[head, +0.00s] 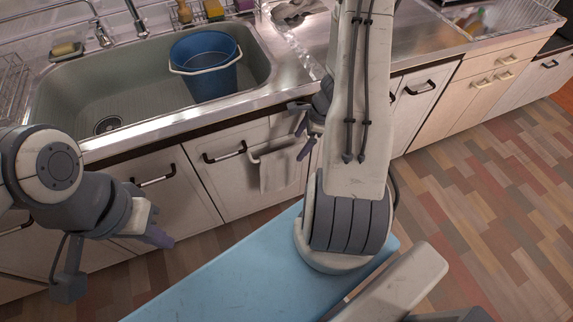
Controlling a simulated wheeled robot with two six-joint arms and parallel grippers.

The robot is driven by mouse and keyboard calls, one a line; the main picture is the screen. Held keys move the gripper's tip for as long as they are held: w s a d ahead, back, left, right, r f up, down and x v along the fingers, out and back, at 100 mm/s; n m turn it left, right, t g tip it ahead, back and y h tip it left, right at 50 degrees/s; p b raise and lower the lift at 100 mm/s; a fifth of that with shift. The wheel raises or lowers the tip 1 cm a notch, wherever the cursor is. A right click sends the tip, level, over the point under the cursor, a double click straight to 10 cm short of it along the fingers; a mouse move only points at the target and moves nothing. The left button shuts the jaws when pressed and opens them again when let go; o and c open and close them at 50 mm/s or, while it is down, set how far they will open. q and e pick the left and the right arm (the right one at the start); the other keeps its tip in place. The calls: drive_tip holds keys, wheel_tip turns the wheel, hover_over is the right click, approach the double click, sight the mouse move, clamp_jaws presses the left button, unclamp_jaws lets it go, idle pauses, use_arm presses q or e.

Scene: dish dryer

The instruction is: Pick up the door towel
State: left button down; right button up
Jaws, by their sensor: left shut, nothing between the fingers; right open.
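The door towel (279,170) is a light grey-white cloth. It hangs from a towel bar (272,151) on the front of a cabinet door below the sink. My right gripper (304,139) is open, with purple fingertips, close to the right end of the towel. I cannot tell whether it touches the cloth. Its wrist is partly hidden behind my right forearm. My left gripper (158,238) is shut and empty, in front of the lower cabinets at the left, well apart from the towel.
A blue bucket (207,78) stands in the grey sink (150,90). Dark door handles (225,153) stick out from the cabinet fronts. A wire rack (12,90) is at the far left. The wood floor (480,200) at the right is clear.

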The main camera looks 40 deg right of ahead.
drive_tip(key=b+x, duration=0.9)
drive_tip(key=x, duration=0.1)
drive_tip(key=shift+f, duration=0.15)
